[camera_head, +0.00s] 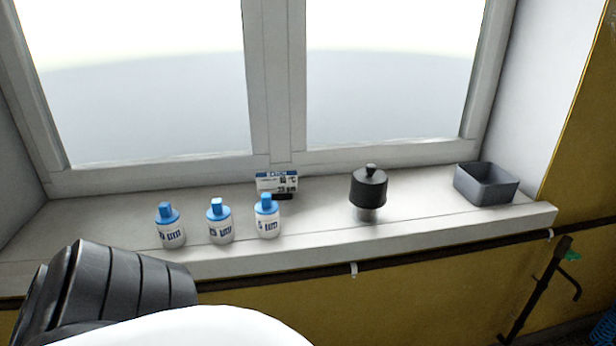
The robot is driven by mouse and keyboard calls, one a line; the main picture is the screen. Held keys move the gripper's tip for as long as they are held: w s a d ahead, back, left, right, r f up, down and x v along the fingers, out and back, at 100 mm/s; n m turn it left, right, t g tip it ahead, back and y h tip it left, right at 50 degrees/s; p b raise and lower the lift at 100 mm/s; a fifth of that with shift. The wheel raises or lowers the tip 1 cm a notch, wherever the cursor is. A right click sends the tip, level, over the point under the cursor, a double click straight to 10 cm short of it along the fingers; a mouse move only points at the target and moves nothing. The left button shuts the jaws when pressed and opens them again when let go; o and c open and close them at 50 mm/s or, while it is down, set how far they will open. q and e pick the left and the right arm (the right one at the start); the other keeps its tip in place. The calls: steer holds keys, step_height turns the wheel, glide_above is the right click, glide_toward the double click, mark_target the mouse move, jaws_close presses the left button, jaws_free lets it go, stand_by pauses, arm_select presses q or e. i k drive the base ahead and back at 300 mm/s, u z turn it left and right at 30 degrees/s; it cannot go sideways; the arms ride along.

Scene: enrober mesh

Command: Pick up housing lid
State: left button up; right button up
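A black cap-like piece with a small knob on top (369,187), which looks like the housing lid, stands upright on the window sill. It sits on a narrower grey metallic body (366,214), of which only the lower part shows below it. Neither of my grippers is in view. Only dark ribbed and white parts of my own arm or body show at the bottom left, well apart from the lid.
Several items share the sill (420,222): three white bottles with blue caps (220,222), a small display sign (277,183) behind them, and an empty grey tray (486,197) at right. A window (278,90) stands behind. A dark pipe (300,272) runs below the sill.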

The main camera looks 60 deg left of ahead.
mark_target(368, 185)
steer(key=u, duration=1.55)
steer(key=k, duration=0.5)
steer(key=u, duration=0.75)
steer(key=i, duration=0.75)
steer(key=z, duration=0.35)
